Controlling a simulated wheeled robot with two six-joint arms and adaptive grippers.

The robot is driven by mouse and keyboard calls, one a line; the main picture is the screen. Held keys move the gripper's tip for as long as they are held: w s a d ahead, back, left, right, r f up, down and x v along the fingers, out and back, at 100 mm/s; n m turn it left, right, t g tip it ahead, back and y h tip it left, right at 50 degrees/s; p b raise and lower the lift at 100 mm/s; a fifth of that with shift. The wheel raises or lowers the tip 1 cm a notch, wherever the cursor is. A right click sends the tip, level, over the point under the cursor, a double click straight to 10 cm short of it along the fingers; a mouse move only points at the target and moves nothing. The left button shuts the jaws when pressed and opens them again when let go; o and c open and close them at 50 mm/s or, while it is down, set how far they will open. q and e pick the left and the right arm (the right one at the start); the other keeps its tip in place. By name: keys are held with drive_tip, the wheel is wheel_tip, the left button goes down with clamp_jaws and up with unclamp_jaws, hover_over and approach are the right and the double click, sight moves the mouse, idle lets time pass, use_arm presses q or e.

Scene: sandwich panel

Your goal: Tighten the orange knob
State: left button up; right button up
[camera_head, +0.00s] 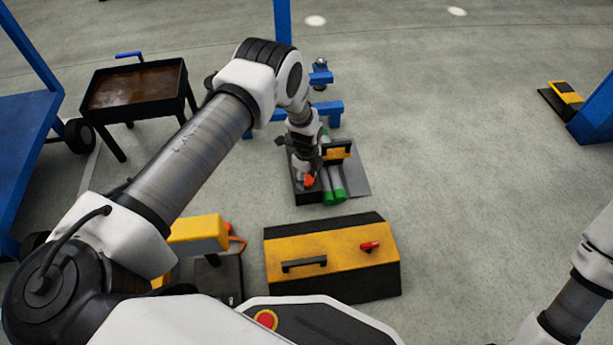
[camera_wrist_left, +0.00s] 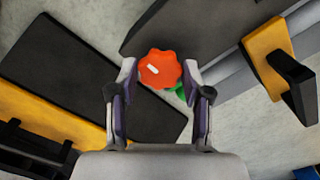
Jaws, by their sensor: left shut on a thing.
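The orange knob (camera_wrist_left: 160,69) is a lobed disc with a small white mark on its face. It sits between the two fingertips of my left gripper (camera_wrist_left: 160,76) in the left wrist view, and the gripper is shut on it. In the head view the knob (camera_head: 309,181) shows as a small orange patch below my left gripper (camera_head: 304,171), at the near end of a dark fixture (camera_head: 308,199). What the knob is mounted on is mostly hidden. My right arm enters at the right edge of the head view; its gripper is out of frame.
Green-ended grey tubes (camera_head: 334,184) and a yellow block with a black handle (camera_head: 337,153) lie right beside the knob. A yellow and black toolbox (camera_head: 335,255) stands nearer me. A dark cart (camera_head: 136,88) stands at left.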

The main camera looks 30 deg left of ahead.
sight(307, 179)
use_arm(q)
drive_tip(key=o, duration=1.1)
drive_tip(key=shift+f, duration=0.1)
drive_tip(key=shift+o, duration=0.2)
wheel_tip(307, 179, up, 12)
